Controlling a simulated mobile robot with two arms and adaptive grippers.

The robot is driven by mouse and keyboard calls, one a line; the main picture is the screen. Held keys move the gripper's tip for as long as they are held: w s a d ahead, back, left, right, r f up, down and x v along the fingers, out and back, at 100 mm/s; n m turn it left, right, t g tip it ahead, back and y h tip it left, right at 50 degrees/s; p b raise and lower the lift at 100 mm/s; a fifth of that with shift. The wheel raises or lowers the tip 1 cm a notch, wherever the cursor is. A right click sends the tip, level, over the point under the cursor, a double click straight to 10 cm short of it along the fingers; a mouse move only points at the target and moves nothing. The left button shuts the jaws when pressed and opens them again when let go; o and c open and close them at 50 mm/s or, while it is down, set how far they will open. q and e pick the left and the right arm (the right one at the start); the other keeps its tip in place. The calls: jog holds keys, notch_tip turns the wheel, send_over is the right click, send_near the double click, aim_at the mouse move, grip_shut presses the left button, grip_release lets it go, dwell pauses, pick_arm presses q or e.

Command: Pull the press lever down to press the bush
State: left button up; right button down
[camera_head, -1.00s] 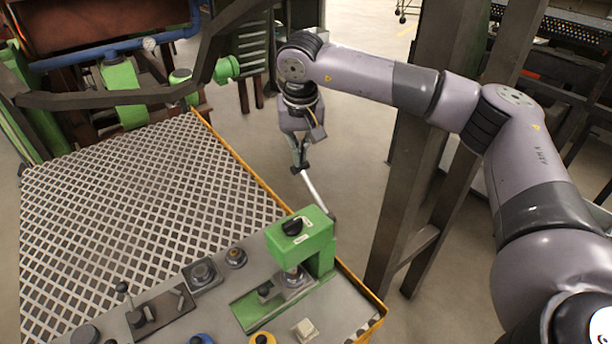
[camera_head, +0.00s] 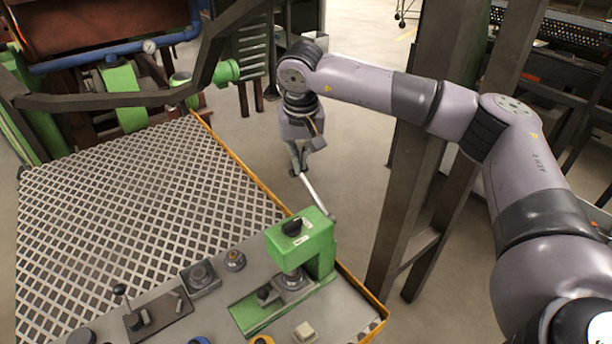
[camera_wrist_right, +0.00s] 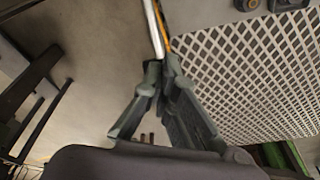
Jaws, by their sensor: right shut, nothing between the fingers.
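The green press (camera_head: 305,245) stands on the right end of the grey bench panel. Its thin metal lever (camera_head: 315,195) slants up and away from the press's back right side, over the floor beyond the bench edge. My right gripper (camera_head: 299,173) is at the lever's far end, pointing down, with its fingers shut. In the right wrist view, the lever (camera_wrist_right: 154,28) runs up from the closed fingertips (camera_wrist_right: 162,68); they touch or nearly touch its end. The bush under the press ram is too small to make out surely. My left gripper is out of view.
A lattice-topped table (camera_head: 130,200) with a yellow edge fills the left. Knobs and a small joystick (camera_head: 122,292) sit on the panel. A dark steel post (camera_head: 410,180) stands right of the press, near my right arm. Floor is clear around the lever.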

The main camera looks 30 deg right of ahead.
jog(key=shift+f, duration=0.15)
jog(key=shift+w+f, duration=0.2)
jog(key=shift+f, duration=0.15)
dwell(0.4)
jog(key=shift+w+a+f+b, duration=0.1)
jog(key=shift+w+f+b, duration=0.15)
jog(key=shift+b, duration=0.1)
jog(key=shift+f, duration=0.1)
jog(key=shift+w+f, duration=0.1)
jog(key=shift+f, duration=0.15)
dwell(0.6)
